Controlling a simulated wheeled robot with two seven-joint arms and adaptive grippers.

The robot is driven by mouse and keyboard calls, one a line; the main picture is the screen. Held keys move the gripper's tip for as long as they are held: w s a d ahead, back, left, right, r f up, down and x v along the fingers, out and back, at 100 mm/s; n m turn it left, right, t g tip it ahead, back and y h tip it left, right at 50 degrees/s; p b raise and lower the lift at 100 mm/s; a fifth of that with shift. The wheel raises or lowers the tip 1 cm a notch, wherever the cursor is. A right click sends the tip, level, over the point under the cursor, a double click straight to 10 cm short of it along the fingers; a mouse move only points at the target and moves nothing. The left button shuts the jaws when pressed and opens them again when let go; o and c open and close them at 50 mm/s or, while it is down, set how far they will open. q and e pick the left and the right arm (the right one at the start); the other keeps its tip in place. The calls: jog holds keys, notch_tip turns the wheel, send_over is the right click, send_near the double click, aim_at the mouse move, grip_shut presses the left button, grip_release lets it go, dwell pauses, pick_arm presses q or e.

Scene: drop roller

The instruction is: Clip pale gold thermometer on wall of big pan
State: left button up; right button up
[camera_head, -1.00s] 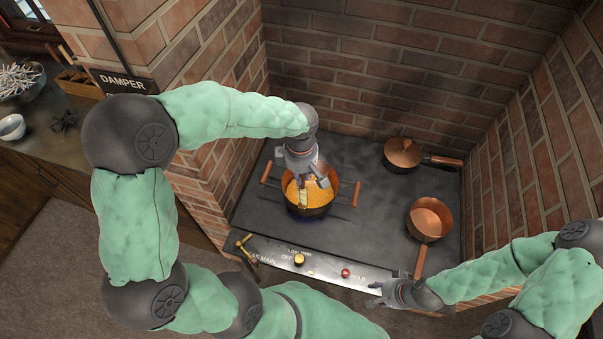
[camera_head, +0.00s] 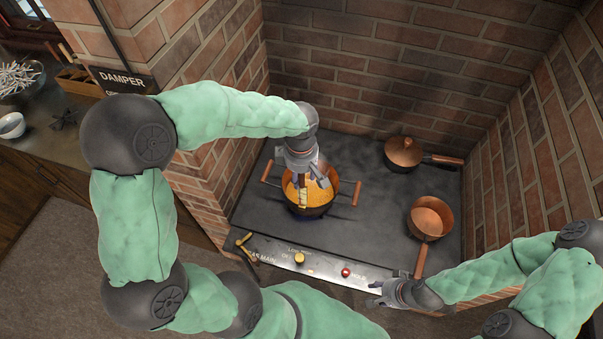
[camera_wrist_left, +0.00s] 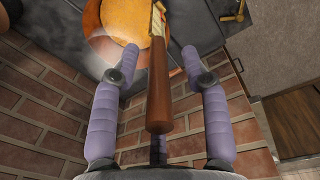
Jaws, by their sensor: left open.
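The big pan (camera_head: 327,208) is copper with two wooden side handles and orange contents, and stands on the dark stove top. The pale gold thermometer (camera_head: 303,199) is upright at the pan, partly hidden by my left gripper (camera_head: 307,182). In the left wrist view its pale gold part (camera_wrist_left: 157,22) lies over the pan (camera_wrist_left: 92,18), and its wooden grip (camera_wrist_left: 158,90) points towards the camera. My left gripper is open, with a finger on either side of the grip and gaps visible. The clip's contact with the pan wall is hidden. My right gripper (camera_head: 374,293) is open and empty.
A lidded copper pot (camera_head: 403,152) and a smaller copper saucepan (camera_head: 430,218) stand on the right of the stove. A control panel (camera_head: 320,271) with knobs runs along the front. Brick walls close in the back and sides.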

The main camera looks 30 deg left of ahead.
pick_arm(q)
jog(key=r, duration=1.2)
jog(key=shift+s+d, duration=0.1)
jog(key=shift+s, duration=0.2)
